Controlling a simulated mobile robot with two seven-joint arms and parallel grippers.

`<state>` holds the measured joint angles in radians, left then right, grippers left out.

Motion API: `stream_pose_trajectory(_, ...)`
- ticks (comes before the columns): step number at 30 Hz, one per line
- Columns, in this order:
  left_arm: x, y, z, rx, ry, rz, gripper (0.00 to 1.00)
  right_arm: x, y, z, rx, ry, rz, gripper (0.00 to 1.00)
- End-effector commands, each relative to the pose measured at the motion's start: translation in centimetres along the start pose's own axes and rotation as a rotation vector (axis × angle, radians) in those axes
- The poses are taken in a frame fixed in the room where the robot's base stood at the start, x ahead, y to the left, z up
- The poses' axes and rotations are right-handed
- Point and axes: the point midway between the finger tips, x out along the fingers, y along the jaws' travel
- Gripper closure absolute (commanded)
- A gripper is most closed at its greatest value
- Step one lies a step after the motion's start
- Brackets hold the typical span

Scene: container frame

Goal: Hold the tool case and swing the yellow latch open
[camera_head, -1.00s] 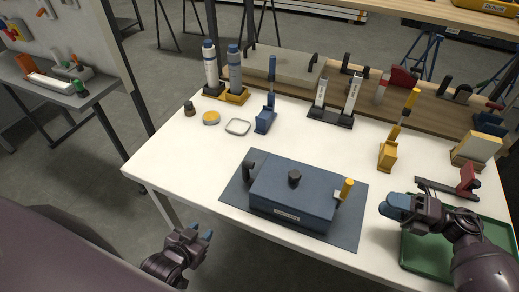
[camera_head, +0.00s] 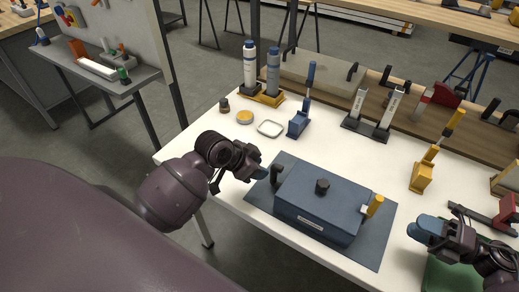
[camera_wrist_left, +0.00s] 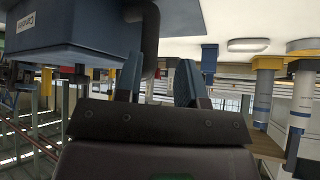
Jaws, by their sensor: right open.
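The blue tool case (camera_head: 318,224) sits on a dark mat (camera_head: 259,202) at the table's front. It has a black knob (camera_head: 322,186) on its lid and a black handle (camera_head: 277,173) at its left end. The yellow latch (camera_head: 375,205) stands tilted upward at its right end. My left gripper (camera_head: 258,172) is just left of the black handle. In the left wrist view its fingers (camera_wrist_left: 157,82) are apart, with the dark handle (camera_wrist_left: 151,40) beyond the gap; contact cannot be told. My right gripper (camera_head: 424,230) is open and empty, right of the latch.
A yellow clamp block (camera_head: 421,178) and a red-handled tool (camera_head: 507,216) stand at the right. A green tray (camera_head: 447,278) lies under my right arm. Bottles (camera_head: 250,66), a yellow tin (camera_head: 244,117) and a blue holder (camera_head: 298,124) stand behind the case.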

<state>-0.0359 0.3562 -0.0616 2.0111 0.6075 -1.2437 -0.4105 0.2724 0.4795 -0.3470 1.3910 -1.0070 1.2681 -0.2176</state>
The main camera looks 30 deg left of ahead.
Motion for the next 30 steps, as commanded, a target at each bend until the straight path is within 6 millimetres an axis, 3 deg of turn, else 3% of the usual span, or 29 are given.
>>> stream_pose_trajectory(7,-2.0,-0.2,-3.1,0.185,-0.164,0.135,0.64,0.0,0.0,0.0,0.0,0.0,0.0,0.57)
stream_pose_trajectory(17,-4.1,-0.4,-4.5,0.313,-0.287,0.225,0.64,0.0,0.0,0.0,0.0,0.0,0.0,0.57)
stream_pose_trajectory(23,-3.0,-0.2,-4.1,0.317,-0.296,0.232,0.64,0.0,0.0,0.0,0.0,0.0,0.0,0.57)
stream_pose_trajectory(30,0.3,0.5,-2.9,0.315,-0.296,0.233,0.64,0.0,0.0,0.0,0.0,0.0,0.0,0.57)
